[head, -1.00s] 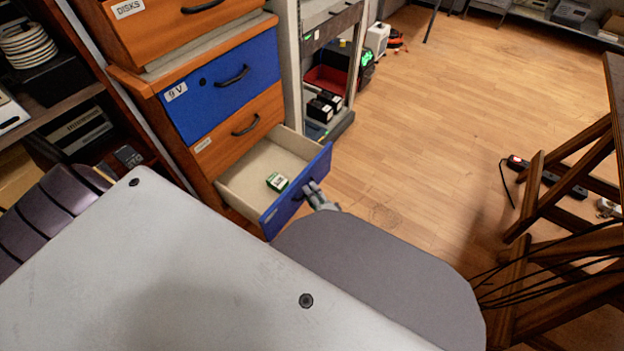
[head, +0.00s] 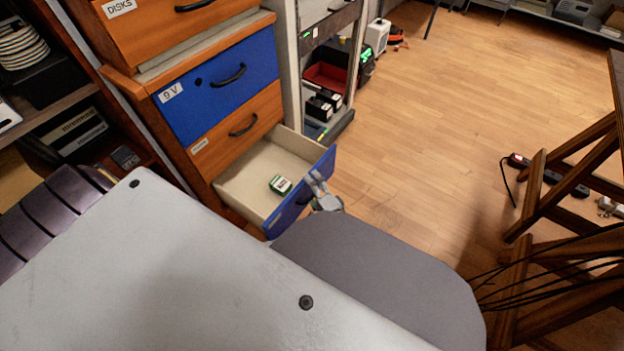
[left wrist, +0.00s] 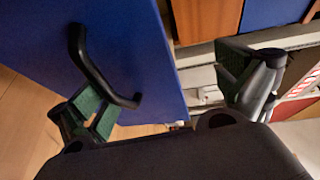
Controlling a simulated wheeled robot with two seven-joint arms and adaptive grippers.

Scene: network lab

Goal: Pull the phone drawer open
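The open lowest drawer has a blue front (head: 290,212) and a pale inside (head: 245,185). Its small label is too small to read in the head view. In the left wrist view my left gripper (left wrist: 160,78) is open. One finger is beside the black handle (left wrist: 90,65) on the blue front (left wrist: 35,50), the other past the panel's edge, on the drawer's inner side. Nothing is gripped. My right gripper is out of view.
Above are a shut orange drawer (head: 222,143) and a shut blue drawer marked 9 V (head: 205,98). An open rack (head: 330,60) stands to the right of the cabinet.

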